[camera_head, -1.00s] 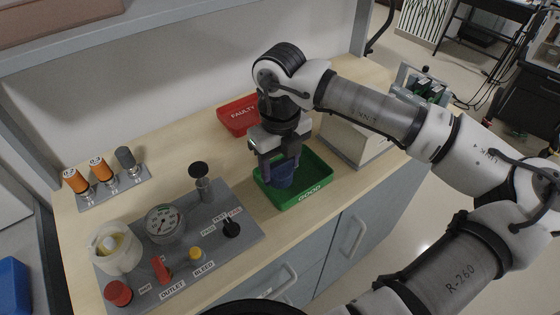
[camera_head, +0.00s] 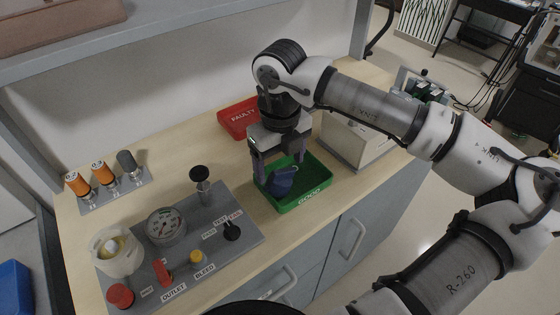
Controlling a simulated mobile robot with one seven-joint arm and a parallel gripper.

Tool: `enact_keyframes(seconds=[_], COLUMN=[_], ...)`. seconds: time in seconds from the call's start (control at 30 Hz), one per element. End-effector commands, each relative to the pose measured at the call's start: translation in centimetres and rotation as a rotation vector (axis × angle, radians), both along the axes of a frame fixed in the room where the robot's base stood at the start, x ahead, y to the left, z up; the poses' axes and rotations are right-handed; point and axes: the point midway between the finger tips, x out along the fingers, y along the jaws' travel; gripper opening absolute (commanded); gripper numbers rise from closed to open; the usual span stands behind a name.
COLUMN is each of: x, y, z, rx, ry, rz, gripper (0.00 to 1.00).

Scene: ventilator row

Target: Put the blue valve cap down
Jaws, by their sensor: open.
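The blue valve cap (camera_head: 283,181) is in the green tray marked GOOD (camera_head: 318,188), toward its left side. It looks tilted and appears to rest in the tray. My gripper (camera_head: 278,170) is open above the tray, its two fingers spread apart on either side of the cap. The fingertips are close to the cap, and I cannot tell whether either one touches it.
A red tray marked FAULTY (camera_head: 238,119) stands behind the green one. A test panel with a gauge (camera_head: 166,226) and a black-topped post (camera_head: 200,180) is at left. A beige box (camera_head: 352,142) stands at right. Orange and grey fittings (camera_head: 103,171) stand at far left.

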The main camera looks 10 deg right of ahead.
Motion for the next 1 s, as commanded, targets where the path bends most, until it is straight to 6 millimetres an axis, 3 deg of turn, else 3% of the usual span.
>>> enact_keyframes(seconds=[0.3, 0.5, 1.0], x=[0.1, 0.1, 0.0], y=[0.0, 0.0, 0.0], z=[7.2, 10.1, 11.0], rx=[-0.004, -0.003, -0.001], ry=[-0.007, -0.004, -0.003], rz=[-0.002, 0.0, 0.0], gripper=[0.76, 0.76, 0.76])
